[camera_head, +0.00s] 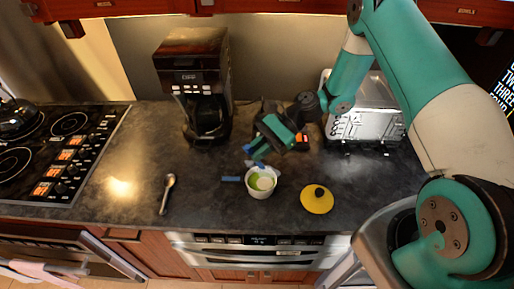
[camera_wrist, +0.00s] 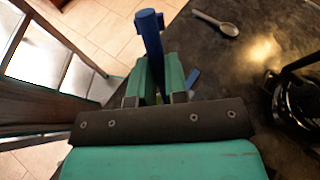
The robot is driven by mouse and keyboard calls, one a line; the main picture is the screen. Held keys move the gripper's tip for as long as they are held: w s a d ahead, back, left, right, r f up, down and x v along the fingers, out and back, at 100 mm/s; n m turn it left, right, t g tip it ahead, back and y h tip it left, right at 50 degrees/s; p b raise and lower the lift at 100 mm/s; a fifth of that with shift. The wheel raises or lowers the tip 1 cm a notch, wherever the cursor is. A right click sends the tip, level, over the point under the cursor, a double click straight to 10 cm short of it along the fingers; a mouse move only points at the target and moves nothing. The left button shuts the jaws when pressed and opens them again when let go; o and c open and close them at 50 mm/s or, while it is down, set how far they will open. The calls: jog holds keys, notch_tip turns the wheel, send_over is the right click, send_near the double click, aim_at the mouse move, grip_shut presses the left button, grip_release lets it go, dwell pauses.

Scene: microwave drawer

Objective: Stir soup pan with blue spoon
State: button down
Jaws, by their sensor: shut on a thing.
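My gripper (camera_head: 258,158) is over the counter just behind the soup pan and is shut on the blue spoon. In the wrist view, the spoon's blue handle (camera_wrist: 150,38) sticks out beyond the green fingers (camera_wrist: 160,85). Blue parts of the spoon show beside the fingers at the pan's back rim in the head view. I cannot tell whether the spoon's bowl is in the soup; the wrist view hides it behind the gripper.
A metal spoon (camera_head: 167,193) lies on the counter to the left. A yellow lid (camera_head: 317,202) lies right of the pan. The stove (camera_head: 55,150) is far left.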

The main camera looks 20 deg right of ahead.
notch_tip(320, 180, down, 8)
jog(key=b, duration=0.5)
jog(key=shift+s+d, duration=0.1)
dwell(0.5)
